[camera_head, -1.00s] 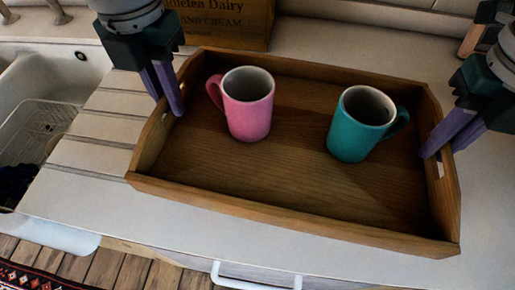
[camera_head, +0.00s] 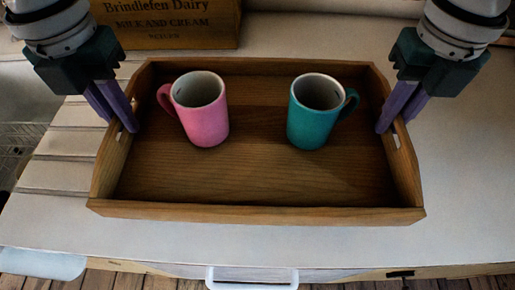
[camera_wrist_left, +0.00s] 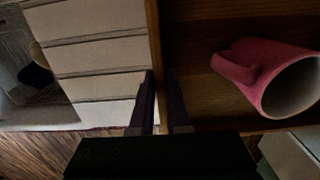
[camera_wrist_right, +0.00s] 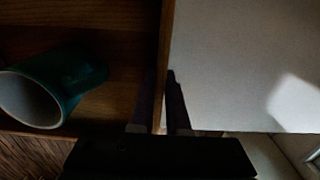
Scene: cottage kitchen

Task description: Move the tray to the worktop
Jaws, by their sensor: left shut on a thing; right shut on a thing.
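The wooden tray (camera_head: 255,213) is over the pale worktop (camera_head: 465,190), its left end over the grooved part. I cannot tell whether it touches the surface. A pink mug (camera_head: 203,118) stands upright on its left half, and a teal mug (camera_head: 312,120) stands upright on its right half. My left gripper (camera_head: 124,118) is shut on the tray's left end wall; the left wrist view shows its fingers (camera_wrist_left: 162,105) either side of the wall. My right gripper (camera_head: 392,120) is shut on the right end wall, with its fingers (camera_wrist_right: 160,105) astride it in the right wrist view.
A wooden dairy crate (camera_head: 168,25) stands behind the tray at the back left. The sink (camera_head: 25,110) lies to the left of the grooved drainer (camera_head: 57,160). A white handle (camera_head: 252,280) is below the worktop's front edge. The worktop to the right is clear.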

